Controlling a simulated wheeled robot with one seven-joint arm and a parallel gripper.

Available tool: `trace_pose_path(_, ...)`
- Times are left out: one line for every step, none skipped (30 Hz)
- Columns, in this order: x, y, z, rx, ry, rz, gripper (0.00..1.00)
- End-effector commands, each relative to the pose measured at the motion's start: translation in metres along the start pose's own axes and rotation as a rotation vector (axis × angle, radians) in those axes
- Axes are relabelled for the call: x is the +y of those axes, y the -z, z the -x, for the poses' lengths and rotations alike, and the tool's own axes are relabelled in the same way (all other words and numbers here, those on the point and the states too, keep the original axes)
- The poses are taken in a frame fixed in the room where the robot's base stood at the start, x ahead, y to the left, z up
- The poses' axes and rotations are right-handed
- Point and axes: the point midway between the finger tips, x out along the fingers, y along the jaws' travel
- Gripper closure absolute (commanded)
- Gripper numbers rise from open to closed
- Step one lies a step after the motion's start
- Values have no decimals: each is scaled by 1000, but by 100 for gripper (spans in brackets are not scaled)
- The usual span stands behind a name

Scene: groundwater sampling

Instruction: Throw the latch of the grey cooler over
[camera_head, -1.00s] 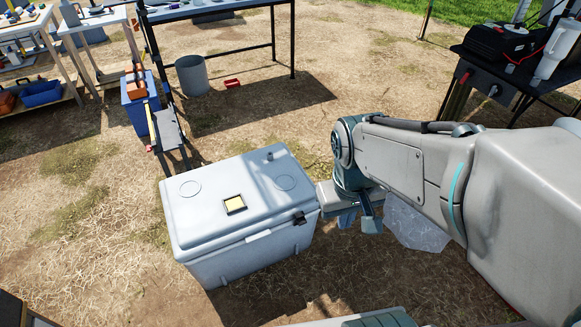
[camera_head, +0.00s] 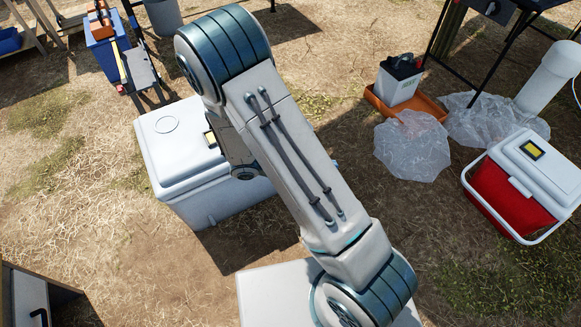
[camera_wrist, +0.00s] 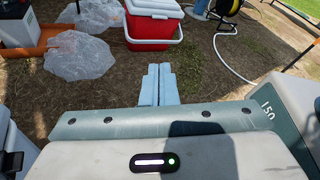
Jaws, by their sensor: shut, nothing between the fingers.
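The grey cooler (camera_head: 172,180) stands on the dry ground in the head view, lid down. My arm crosses in front of its right part and hides its latch there. In the wrist view, part of a pale box that looks like the cooler (camera_wrist: 12,135) shows at the left edge. A small black piece on it, apparently the latch (camera_wrist: 12,161), sits at the lower left. My gripper (camera_wrist: 159,70) shows in the wrist view with its two pale blue fingers together and empty. It points over open ground toward a red cooler, apart from the grey cooler. The head view hides my gripper.
The red and white cooler (camera_head: 514,190) stands at the right. Crumpled clear plastic sheets (camera_head: 412,145) lie near an orange tray (camera_head: 388,104) with a battery (camera_head: 399,80). A blue bin (camera_head: 112,58) stands beyond the grey cooler. Bare ground lies between the two coolers.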

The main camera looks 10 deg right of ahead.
Motion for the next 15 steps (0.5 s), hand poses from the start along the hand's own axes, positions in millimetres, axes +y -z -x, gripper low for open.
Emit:
trace_pose_path(12, 19, -2, -78, -34, 79, 100)
trace_pose_path(19, 26, -2, -122, -56, 122, 100)
trace_pose_path(28, 36, -1, -182, -83, 179, 100)
trace_pose_path(34, 44, -1, -226, -105, 222, 100)
trace_pose_path(40, 51, 0, -271, -125, 264, 100)
trace_pose_path(49, 62, 1, -332, -152, 319, 100)
trace_pose_path(55, 70, 2, -378, -173, 360, 100)
trace_pose_path(62, 78, 3, -425, -192, 402, 100)
trace_pose_path(69, 90, 5, -487, -219, 455, 100)
trace_pose_path(75, 99, 6, -535, -239, 495, 100)
trace_pose_path(81, 109, 8, -583, -260, 534, 100)
trace_pose_path(88, 122, 10, -646, -285, 587, 100)
trace_pose_path(94, 132, 11, -695, -305, 625, 100)
trace_pose_path(99, 142, 12, -743, -324, 662, 100)
trace_pose_path(105, 155, 14, -804, -347, 708, 100)
